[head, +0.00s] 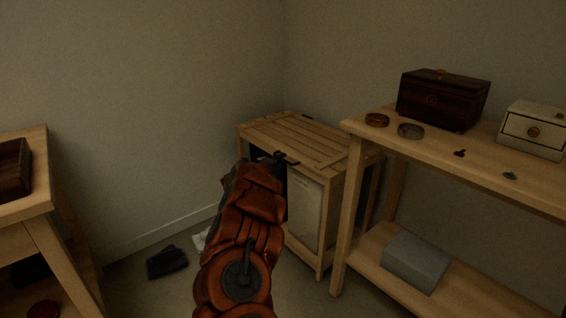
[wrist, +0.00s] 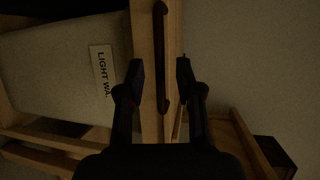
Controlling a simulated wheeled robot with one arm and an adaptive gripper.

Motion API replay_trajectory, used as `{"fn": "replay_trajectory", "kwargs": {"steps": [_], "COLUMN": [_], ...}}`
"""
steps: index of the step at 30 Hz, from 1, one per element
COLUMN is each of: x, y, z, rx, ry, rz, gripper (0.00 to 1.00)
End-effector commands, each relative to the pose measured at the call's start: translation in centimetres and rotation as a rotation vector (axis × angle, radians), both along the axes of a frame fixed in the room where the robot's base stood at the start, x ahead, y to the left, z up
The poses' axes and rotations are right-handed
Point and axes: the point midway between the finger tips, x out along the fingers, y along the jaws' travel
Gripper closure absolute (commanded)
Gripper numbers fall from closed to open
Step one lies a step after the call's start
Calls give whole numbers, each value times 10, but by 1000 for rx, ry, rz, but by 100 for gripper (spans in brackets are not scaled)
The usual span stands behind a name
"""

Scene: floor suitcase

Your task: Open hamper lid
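The hamper is a wooden frame with a slatted lid (head: 305,135), standing in the corner; the lid lies flat, closed. A pale fabric bag (head: 305,205) hangs inside; in the wrist view the bag (wrist: 60,65) carries a label (wrist: 102,80) reading "LIGHT WA", the rest hidden. A dark bar handle (wrist: 161,50) runs along the lid's wooden front edge (wrist: 145,70). My gripper (head: 270,158) is at the lid's front edge. In the wrist view my gripper (wrist: 160,70) is open, its fingers on either side of the handle's end and wooden edge. Contact is unclear.
A shelf table (head: 440,158) stands close at right, bearing a dark chest (head: 440,102), a white drawer box (head: 533,130) and small items. A grey box (head: 415,262) sits on its lower shelf. Another table (head: 25,205) is at left. Dark cloth (head: 166,262) lies on the floor.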

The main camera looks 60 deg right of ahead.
Motion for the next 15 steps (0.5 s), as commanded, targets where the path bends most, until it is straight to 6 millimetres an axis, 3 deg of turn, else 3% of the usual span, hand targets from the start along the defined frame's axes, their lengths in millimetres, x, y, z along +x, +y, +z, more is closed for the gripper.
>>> {"fn": "replay_trajectory", "kwargs": {"steps": [6, 15], "x": [2, 3], "y": [-18, -27], "z": [-4, -4], "rx": [-1, -1], "ry": [3, 0], "rz": [-2, 0], "gripper": [64, 64]}}
